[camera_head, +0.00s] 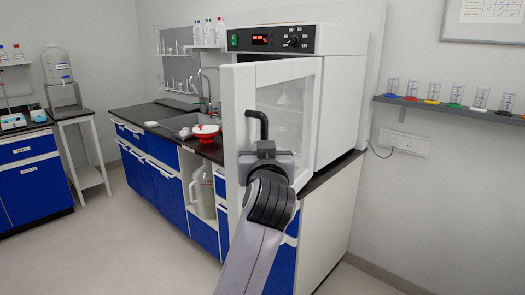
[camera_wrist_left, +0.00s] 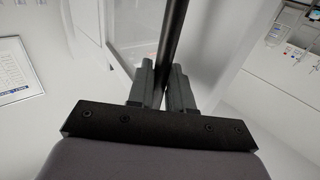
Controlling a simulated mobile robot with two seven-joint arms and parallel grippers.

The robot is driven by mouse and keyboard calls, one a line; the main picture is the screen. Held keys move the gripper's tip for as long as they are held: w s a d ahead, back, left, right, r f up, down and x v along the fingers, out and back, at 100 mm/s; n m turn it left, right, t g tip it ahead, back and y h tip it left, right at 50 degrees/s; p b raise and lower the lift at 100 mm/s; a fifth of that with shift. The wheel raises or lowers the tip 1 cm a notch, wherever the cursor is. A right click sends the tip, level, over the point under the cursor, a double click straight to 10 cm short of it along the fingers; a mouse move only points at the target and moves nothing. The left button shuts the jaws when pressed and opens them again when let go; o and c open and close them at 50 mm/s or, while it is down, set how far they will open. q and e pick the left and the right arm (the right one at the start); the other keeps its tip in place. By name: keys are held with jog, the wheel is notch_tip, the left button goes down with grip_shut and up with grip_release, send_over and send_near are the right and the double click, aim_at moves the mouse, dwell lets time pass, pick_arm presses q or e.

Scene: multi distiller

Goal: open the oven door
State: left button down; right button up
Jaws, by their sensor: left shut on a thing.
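The white oven (camera_head: 342,100) stands on the dark counter, with a black control panel (camera_head: 270,40) and a lit red display on top. Its white-framed glass door (camera_head: 238,120) stands swung out toward me at its left edge, hinged on the right. The black bar handle (camera_head: 263,122) is on the door's left side. My left gripper (camera_head: 265,150) is at the handle's lower part. In the left wrist view, my left gripper's fingers (camera_wrist_left: 164,75) are shut around the handle bar (camera_wrist_left: 174,30). The handle's lower end is hidden. My right gripper is out of view.
A blue-fronted counter (camera_head: 150,170) with a sink runs left of the oven. A red-and-white item (camera_head: 206,131) sits on it, and a large jug (camera_head: 203,192) stands in an open bay below. A wall shelf (camera_head: 450,108) with several cylinders is at right. The left floor is clear.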

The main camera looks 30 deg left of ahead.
pick_arm(q)
jog(key=shift+w+d+r, duration=0.2)
jog(key=shift+d+r, duration=0.1)
jog(key=shift+d, duration=0.2)
jog(key=c, duration=1.3)
grip_release()
jog(key=shift+o, duration=0.7)
jog(key=shift+w+f, duration=0.3)
jog(key=shift+w, duration=0.1)
jog(key=shift+s, duration=0.2)
jog(key=shift+s, duration=0.1)
